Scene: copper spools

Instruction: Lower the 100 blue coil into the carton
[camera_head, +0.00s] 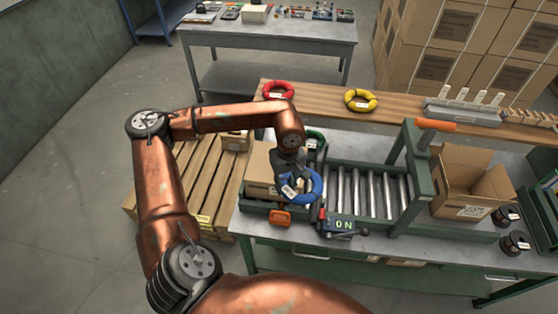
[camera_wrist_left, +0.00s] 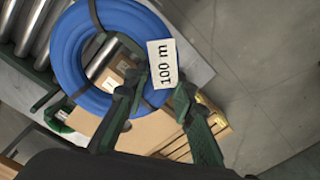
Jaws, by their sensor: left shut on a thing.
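The blue coil (camera_head: 317,188) is a ring with a white tag, held by my left gripper (camera_head: 296,184) above the left end of the roller conveyor. In the left wrist view the coil (camera_wrist_left: 68,52) fills the upper left, and its tag (camera_wrist_left: 162,64) reads "100 m". My left gripper (camera_wrist_left: 155,97) is shut on the coil's rim near the tag. A brown carton (camera_head: 260,168) stands at the conveyor's left end, beside and partly behind the coil; the arm hides part of it. An open carton (camera_head: 468,188) with raised flaps stands at the right. My right gripper is out of view.
The rollers (camera_head: 365,192) between the green frame posts are empty. A red coil (camera_head: 278,90) and a yellow coil (camera_head: 361,100) lie on the wooden shelf behind. A box with "ON" (camera_head: 340,227) sits at the front. Dark spools (camera_head: 515,243) lie at the right.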

